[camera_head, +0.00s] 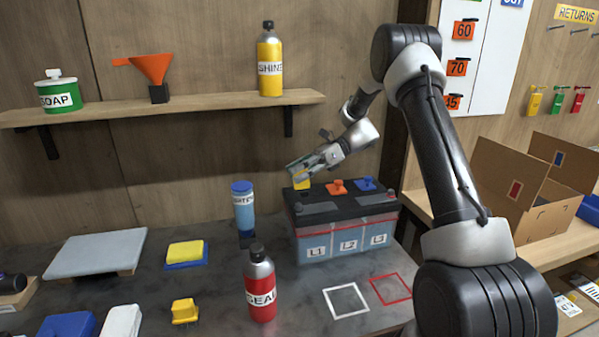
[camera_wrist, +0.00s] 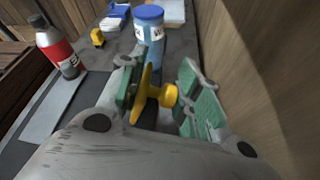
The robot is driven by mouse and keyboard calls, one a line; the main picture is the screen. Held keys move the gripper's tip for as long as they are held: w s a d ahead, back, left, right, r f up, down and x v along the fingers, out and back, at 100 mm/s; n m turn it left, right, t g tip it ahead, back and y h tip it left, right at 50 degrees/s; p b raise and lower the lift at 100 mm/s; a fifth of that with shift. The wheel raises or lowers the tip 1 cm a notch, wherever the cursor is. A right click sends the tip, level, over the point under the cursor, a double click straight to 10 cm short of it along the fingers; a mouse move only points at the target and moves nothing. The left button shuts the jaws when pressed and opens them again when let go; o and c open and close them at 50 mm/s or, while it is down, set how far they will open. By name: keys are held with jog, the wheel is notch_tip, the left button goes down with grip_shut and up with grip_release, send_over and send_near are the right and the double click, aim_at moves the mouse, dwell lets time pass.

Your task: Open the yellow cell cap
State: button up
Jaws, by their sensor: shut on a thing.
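The battery (camera_head: 345,240), with cells marked L1, L2 and L3, stands on the bench against the back wall. The yellow cell cap (camera_head: 302,184) shows at its left rear, above the L1 side. My gripper (camera_head: 303,170) reaches in from the right and is shut on this cap. In the wrist view the yellow cap (camera_wrist: 148,95) lies between the green-padded fingers (camera_wrist: 163,97), its flat disc edge-on and its knob to the right. Whether the cap still touches the battery is hidden. The orange cap (camera_head: 337,187) and blue cap (camera_head: 367,183) sit to the right on the battery top.
A blue-capped bottle (camera_head: 243,210) stands just left of the battery, and a red bottle (camera_head: 260,287) in front. A shelf (camera_head: 200,107) holding several items runs above. White (camera_head: 346,300) and red (camera_head: 390,288) outlined squares lie empty before the battery.

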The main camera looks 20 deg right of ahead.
jog(key=shift+w, duration=0.25)
jog(key=o, duration=0.9)
jog(key=shift+f, duration=0.1)
jog(key=shift+c, duration=0.2)
jog(key=v, duration=1.2)
jog(key=shift+w, duration=0.1)
